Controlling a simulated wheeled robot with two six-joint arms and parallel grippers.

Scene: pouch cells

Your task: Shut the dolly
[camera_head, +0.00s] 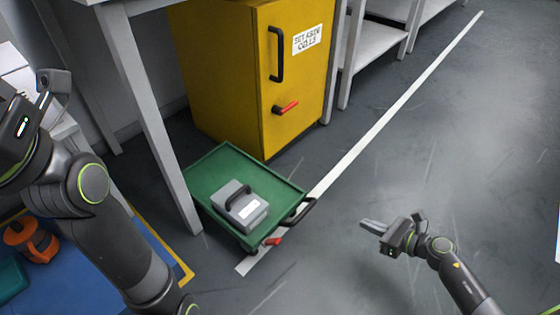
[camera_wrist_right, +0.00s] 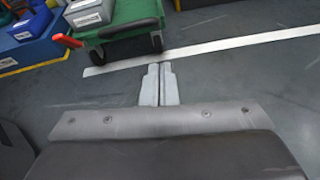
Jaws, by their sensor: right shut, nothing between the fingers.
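The green dolly (camera_head: 205,168) stands on the floor in front of the yellow cabinet, with a grey case (camera_head: 241,205) lying on its deck. Its black handle (camera_head: 300,211) and a red lever (camera_head: 272,241) are at its near right end. In the right wrist view the dolly (camera_wrist_right: 132,12) is at the top, with the red lever (camera_wrist_right: 68,41) at its left. My right gripper (camera_head: 372,227) is shut and empty over open floor, right of the dolly and apart from it; its fingertips (camera_wrist_right: 160,68) show in the wrist view. My left gripper's fingers are outside the head view.
The yellow cabinet (camera_head: 215,75) has a black handle (camera_head: 277,55) and a red latch (camera_head: 286,108), and its door looks shut. A white table leg (camera_head: 150,110) stands left of the dolly. A blue mat (camera_head: 85,275) lies at lower left. The floor on the right is clear.

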